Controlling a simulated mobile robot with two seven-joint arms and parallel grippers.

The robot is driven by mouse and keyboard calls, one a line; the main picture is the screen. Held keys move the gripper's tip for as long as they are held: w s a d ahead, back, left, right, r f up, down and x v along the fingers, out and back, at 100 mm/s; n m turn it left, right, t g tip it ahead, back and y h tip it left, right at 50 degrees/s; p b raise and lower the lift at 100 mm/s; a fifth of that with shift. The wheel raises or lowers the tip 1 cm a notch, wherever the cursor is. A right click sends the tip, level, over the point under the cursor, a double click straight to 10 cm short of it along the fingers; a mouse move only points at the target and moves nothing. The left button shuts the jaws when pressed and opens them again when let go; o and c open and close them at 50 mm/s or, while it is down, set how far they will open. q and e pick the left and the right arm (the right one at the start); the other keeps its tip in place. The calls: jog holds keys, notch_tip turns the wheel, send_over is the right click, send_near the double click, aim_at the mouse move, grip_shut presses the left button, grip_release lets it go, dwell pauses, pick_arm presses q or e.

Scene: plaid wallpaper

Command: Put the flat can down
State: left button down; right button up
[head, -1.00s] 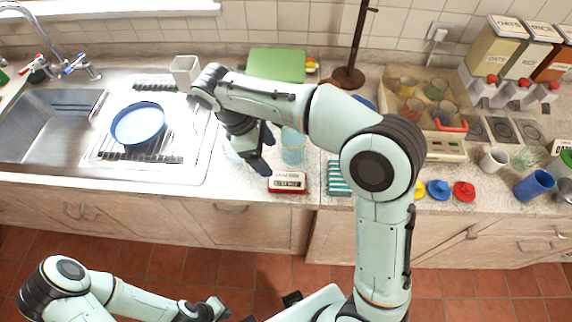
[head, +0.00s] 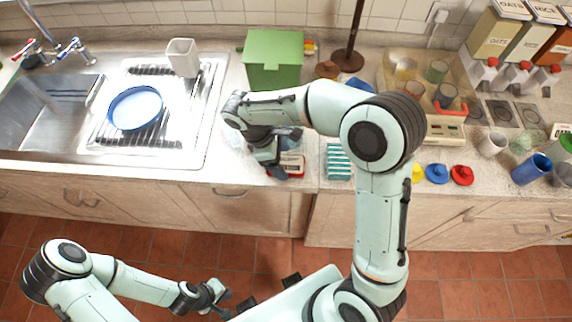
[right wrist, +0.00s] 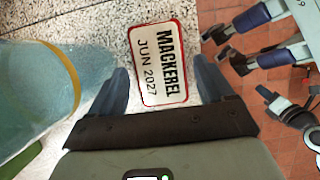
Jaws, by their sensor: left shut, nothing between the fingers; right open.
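The flat can (head: 294,166) is a red and white tin; its label reads MACKEREL, JUN 2027. It lies on the speckled worktop near the front edge, partly hidden by my right gripper in the head view. In the right wrist view the can (right wrist: 158,66) shows label up between the spread fingers of my right gripper (right wrist: 160,75), with gaps at both sides. My right gripper (head: 273,165) is open and holds nothing. My left gripper (head: 218,294) is shut and empty, low over the floor in front of the cabinets.
A bluish glass (right wrist: 35,95) stands close beside the right gripper. A teal-striped item (head: 338,162) lies right of the can. A green box (head: 273,62) stands behind. The sink (head: 50,115) and drainer with a blue-rimmed bowl (head: 136,108) are left. Colored lids (head: 437,173) lie right.

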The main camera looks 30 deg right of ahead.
jog(key=shift+x, duration=0.85)
jog(key=shift+f, duration=0.2)
jog(key=c, duration=0.9)
